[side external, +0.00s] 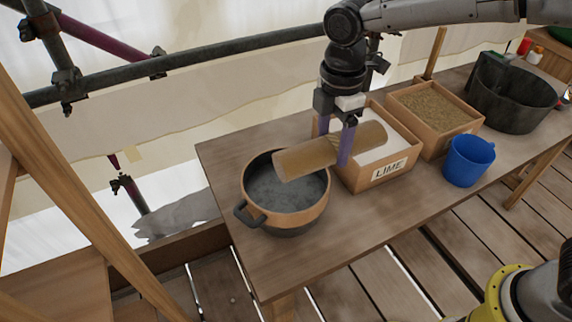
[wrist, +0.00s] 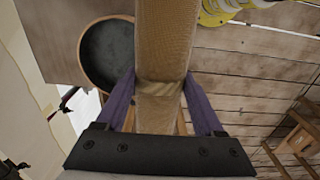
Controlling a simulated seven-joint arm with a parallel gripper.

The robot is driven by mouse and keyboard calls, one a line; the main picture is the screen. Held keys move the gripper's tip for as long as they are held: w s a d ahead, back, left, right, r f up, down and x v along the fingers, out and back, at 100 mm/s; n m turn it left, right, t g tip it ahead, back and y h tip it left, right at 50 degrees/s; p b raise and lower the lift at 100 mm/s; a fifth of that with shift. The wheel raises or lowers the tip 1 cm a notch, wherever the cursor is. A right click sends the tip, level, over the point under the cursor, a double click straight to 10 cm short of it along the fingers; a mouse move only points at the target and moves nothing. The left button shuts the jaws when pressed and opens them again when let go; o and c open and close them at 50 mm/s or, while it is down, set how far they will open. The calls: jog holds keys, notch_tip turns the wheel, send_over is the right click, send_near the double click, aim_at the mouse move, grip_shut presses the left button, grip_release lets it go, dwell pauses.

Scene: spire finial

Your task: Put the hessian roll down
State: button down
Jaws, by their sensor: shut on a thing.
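The hessian roll (side external: 310,157) is a tan cylinder, held roughly level. My gripper (side external: 345,150) is shut on it, with one purple finger in front of the roll. In the side external view the roll spans from above the pot to above the lime box, and seems clear of both. In the wrist view the roll (wrist: 165,40) runs up the middle between the two purple fingers of my gripper (wrist: 160,95), and a crease shows across it there. The roll hides part of the lime box.
A dark pot (side external: 262,218) with a tan rim band stands on the wooden table (side external: 300,265) at left. A box labelled LIME (side external: 375,176) holds white powder. A sand box (side external: 452,143), blue mug (side external: 466,163) and black bucket (side external: 520,105) stand to the right. The table front is bare.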

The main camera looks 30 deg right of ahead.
jog(key=w+a+f, duration=0.5)
jog(key=w+f, duration=0.4)
jog(key=f, duration=0.2)
jog(key=shift+w+f, duration=0.15)
jog(key=shift+w, duration=0.05)
jog(key=shift+f, duration=0.15)
jog(key=shift+f, duration=0.35)
jog(key=shift+f, duration=0.1)
grip_release()
